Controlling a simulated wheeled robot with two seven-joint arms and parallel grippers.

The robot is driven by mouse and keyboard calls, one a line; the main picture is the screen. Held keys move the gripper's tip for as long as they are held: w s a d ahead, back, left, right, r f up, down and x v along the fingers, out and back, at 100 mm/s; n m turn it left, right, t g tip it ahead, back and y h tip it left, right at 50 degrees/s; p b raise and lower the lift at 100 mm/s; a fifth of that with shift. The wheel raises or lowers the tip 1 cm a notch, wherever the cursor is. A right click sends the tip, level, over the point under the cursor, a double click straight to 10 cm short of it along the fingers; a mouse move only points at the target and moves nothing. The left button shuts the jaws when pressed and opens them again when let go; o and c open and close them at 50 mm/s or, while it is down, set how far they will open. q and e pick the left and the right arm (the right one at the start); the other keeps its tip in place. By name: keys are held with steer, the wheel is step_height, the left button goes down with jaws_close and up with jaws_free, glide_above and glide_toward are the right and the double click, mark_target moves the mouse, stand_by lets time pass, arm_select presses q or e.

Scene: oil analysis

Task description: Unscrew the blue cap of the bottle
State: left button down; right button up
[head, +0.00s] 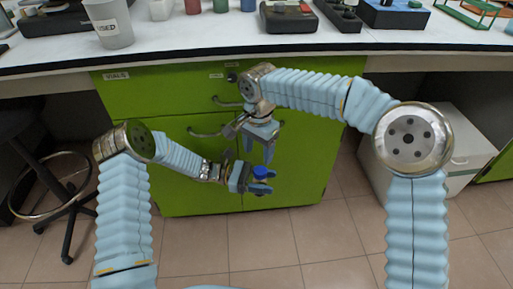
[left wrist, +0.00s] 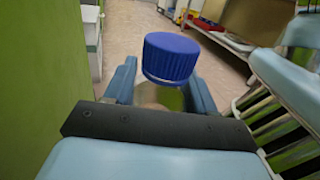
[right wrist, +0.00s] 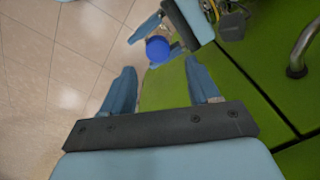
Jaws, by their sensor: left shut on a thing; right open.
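The bottle's blue cap (head: 261,172) shows in the head view, just above my left gripper (head: 262,182). In the left wrist view the ribbed blue cap (left wrist: 169,57) stands up between the fingers of my left gripper (left wrist: 160,92), which is shut on the bottle below it. The bottle's body is mostly hidden by the fingers. My right gripper (head: 258,152) is open and points down, above and apart from the cap. In the right wrist view the cap (right wrist: 158,48) lies beyond the open, empty fingers of my right gripper (right wrist: 160,90).
The green cabinet (head: 180,180) with metal handles stands close behind both grippers. The white bench top (head: 210,52) above it carries a cup marked USED (head: 109,24) and a dark device (head: 288,16). A stool (head: 50,185) stands at the left. The tiled floor in front is clear.

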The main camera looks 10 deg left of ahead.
mark_target(256, 170)
steer(key=shift+a+f, duration=0.1)
steer(key=shift+a, duration=0.15)
step_height(256, 170, down, 8)
steer(key=shift+r, duration=0.2)
